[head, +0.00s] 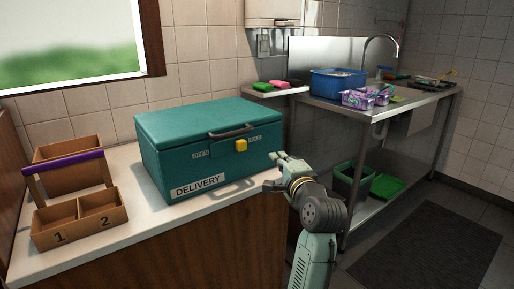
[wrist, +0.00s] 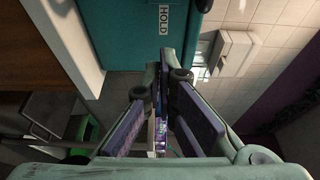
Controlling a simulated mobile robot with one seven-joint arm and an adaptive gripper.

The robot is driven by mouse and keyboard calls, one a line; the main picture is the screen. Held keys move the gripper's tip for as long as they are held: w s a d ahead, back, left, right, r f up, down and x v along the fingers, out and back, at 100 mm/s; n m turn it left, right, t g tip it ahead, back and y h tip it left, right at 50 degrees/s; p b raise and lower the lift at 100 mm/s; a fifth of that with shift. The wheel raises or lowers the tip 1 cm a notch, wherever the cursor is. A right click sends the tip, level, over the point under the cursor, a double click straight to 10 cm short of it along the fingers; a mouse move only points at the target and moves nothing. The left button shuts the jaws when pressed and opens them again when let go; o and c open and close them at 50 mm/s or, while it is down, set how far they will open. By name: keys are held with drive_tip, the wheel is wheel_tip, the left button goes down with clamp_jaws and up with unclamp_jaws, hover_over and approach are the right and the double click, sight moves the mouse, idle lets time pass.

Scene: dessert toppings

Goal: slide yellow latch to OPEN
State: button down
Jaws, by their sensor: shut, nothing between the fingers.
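The teal delivery box (head: 195,165) stands closed on the counter, with a dark handle (head: 232,131) on its front. The yellow latch (head: 241,146) sits on the front just below the handle, between the OPEN label (head: 201,154) on the left and the HOLD label (head: 254,138), nearer HOLD. My gripper (head: 274,171) is shut and empty near the box's right front corner, to the right of and lower than the latch, apart from it. In the wrist view, the gripper's fingers (wrist: 165,62) point toward the box, and the HOLD label (wrist: 164,18) shows. The latch is out of that view.
A wooden caddy (head: 55,238) with a purple handle and compartments 1 and 2 stands left on the counter (head: 150,232). A steel sink table (head: 330,106) with a blue tub (head: 325,84) is at right. A small shelf (head: 262,93) holds sponges behind the box.

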sight(235, 147)
idle(0.3)
drive_tip(key=p+x, duration=0.1)
drive_tip(key=x, duration=0.8)
drive_tip(key=shift+w+a+r+p, duration=0.1)
drive_tip(key=shift+w+p, duration=0.2)
drive_tip(key=shift+p, duration=0.1)
drive_tip(key=shift+s+a+p, duration=0.2)
drive_tip(key=shift+s+a, duration=0.15)
drive_tip(key=shift+a, duration=0.25)
drive_tip(key=shift+s+a+p, duration=0.2)
drive_tip(key=shift+s+a, duration=0.1)
drive_tip(key=shift+a, duration=0.35)
drive_tip(key=shift+s+a, duration=0.35)
drive_tip(key=shift+a, duration=0.1)
drive_tip(key=s+a+p, duration=0.2)
drive_tip(key=a, duration=0.1)
drive_tip(key=s+a+p, duration=0.1)
drive_tip(key=s+a, duration=0.1)
drive_tip(key=shift+a, duration=0.15)
drive_tip(key=shift+w, duration=0.15)
